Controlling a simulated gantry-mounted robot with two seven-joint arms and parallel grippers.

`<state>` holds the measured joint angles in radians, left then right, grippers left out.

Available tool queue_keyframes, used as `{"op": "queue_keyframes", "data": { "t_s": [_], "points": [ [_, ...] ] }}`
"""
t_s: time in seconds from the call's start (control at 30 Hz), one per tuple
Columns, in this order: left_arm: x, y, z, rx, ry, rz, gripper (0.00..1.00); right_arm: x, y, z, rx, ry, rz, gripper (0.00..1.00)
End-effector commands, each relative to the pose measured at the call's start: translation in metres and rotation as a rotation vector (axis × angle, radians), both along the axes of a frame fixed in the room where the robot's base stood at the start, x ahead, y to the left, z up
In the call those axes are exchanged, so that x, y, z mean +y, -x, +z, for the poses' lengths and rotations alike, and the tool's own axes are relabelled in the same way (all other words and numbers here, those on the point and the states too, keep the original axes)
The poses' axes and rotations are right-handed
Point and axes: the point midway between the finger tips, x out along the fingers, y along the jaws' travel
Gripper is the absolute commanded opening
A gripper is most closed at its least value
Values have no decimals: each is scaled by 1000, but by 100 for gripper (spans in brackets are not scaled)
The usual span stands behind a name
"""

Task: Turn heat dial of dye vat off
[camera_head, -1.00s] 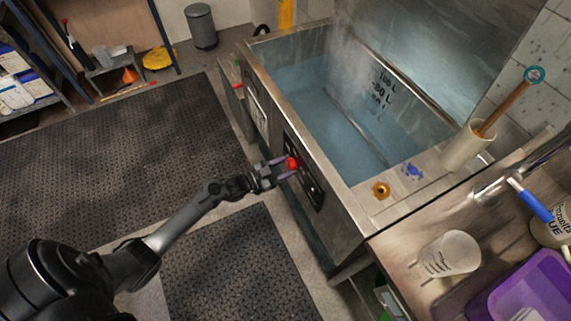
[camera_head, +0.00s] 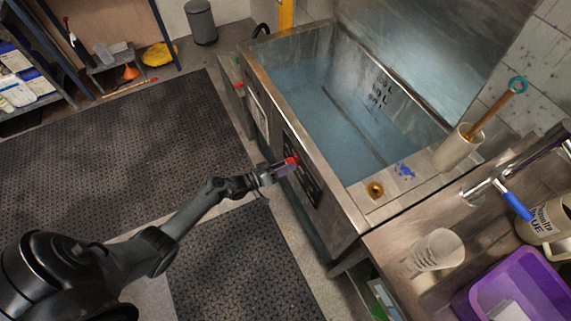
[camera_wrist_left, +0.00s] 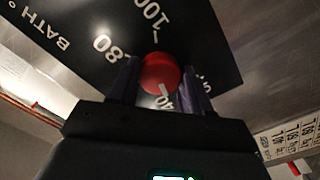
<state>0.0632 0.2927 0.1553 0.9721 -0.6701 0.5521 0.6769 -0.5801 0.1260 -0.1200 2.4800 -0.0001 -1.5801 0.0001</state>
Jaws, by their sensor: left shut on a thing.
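The dye vat (camera_head: 335,218) is a steel tank of blue liquid with a black dial panel (camera_head: 297,163) on its front. The red heat dial (camera_head: 292,160) is on that panel, mostly covered by my left gripper (camera_head: 285,167) in the head view. In the left wrist view the round red dial (camera_wrist_left: 160,72) with a white pointer mark sits between the two fingers of the left gripper (camera_wrist_left: 160,85), which is shut on it. The panel (camera_wrist_left: 85,25) shows "BATH °", 80, 100 and a partly hidden 40. The pointer faces toward the 40. My right gripper is not in view.
Right of the vat, a counter (camera_head: 400,240) carries a clear measuring beaker (camera_head: 437,250), a purple tub (camera_head: 500,290) and a labelled container (camera_head: 545,220). A pot with a wooden tool (camera_head: 458,147) stands on the vat's ledge. Dark mats (camera_head: 120,165) cover the open floor.

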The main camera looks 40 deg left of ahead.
Motion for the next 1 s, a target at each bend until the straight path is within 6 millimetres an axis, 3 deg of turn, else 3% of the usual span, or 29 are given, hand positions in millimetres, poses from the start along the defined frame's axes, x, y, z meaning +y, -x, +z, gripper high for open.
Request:
{"op": "queue_keyframes", "data": {
  "t_s": [0.6, 1.0],
  "points": [
    [-1, -1, 3, 221, 525, -1, 18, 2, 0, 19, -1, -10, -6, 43],
    [-1, 0, 3, 309, 733, -1, 18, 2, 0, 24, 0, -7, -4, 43]
  ]
}}
